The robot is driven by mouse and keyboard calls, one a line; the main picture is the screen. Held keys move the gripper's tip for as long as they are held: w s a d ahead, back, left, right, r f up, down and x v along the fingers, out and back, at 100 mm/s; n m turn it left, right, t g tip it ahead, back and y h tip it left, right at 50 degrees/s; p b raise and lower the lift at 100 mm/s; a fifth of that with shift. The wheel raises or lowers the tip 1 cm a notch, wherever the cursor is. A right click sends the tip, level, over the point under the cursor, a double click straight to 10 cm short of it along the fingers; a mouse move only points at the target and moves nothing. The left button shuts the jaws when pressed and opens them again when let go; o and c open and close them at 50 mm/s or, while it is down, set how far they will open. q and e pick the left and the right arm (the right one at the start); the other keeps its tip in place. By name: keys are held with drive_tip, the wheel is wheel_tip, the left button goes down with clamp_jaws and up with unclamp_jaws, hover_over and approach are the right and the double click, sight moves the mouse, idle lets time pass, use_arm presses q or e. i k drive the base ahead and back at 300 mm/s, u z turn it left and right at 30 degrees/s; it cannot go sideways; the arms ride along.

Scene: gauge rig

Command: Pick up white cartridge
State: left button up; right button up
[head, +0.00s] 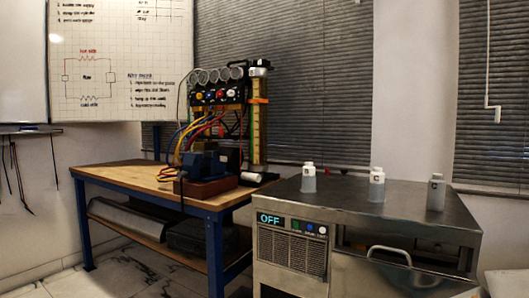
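Three small cartridge-like containers stand upright and apart on the steel cabinet's top. The left container (308,179) has a white upper part and a grey lower part. The middle container (376,185) looks much the same, with a white top. A small white cylinder (259,177) lies at the bench's right end, below the rig. I cannot tell which of these is the white cartridge. Neither of my grippers is in view.
The steel cabinet (340,195) has an "OFF" display and a front handle (389,253). The wooden-topped blue bench (125,174) carries a gauge rig (218,93) with coloured hoses and a blue pump (212,161).

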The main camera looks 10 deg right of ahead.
sight(376, 176)
drive_tip(key=u, duration=0.8)
drive_tip(key=i, duration=1.9)
drive_tip(key=z, duration=2.9)
